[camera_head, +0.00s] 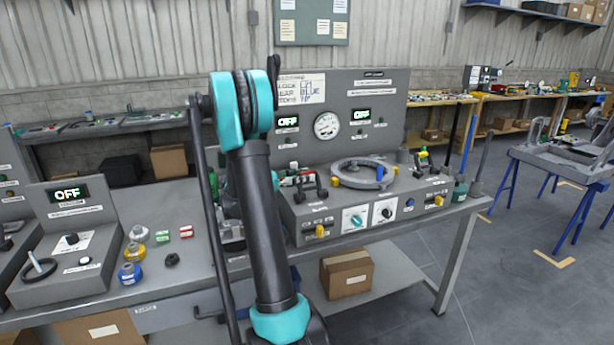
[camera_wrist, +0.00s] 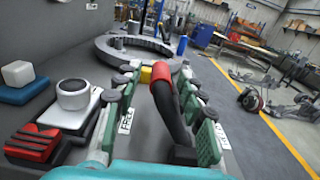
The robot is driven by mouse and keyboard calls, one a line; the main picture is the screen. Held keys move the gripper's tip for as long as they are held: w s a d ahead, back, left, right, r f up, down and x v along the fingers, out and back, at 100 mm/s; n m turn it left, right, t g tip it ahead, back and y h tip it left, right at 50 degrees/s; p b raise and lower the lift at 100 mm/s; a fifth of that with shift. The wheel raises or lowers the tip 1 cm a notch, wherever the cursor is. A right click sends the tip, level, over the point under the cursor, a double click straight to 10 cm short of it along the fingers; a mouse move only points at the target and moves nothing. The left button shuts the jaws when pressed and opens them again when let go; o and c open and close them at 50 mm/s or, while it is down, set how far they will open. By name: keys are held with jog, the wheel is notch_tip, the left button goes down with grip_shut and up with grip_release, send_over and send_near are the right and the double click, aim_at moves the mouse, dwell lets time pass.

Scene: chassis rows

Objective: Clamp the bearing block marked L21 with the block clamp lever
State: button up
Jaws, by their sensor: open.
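In the wrist view my gripper (camera_wrist: 160,115) is open, with a green-padded finger on each side. A dark curved lever with a red end (camera_wrist: 164,76) stands between the fingers; I cannot tell whether they touch it. A white label reading FREE (camera_wrist: 125,120) shows beside the left finger. In the head view my arm hides my gripper and much of this spot.
A grey ring fixture (camera_head: 362,174) lies on the bench console, beyond my gripper. A red, black-striped part (camera_wrist: 35,142) and a blue part with a white top (camera_wrist: 18,74) are at the left. Both upright-panel displays (camera_head: 362,114) read OFF.

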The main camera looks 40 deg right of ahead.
jog(key=shift+s+d, duration=0.15)
jog(key=shift+d, duration=0.55)
jog(key=shift+c, duration=0.5)
grip_shut()
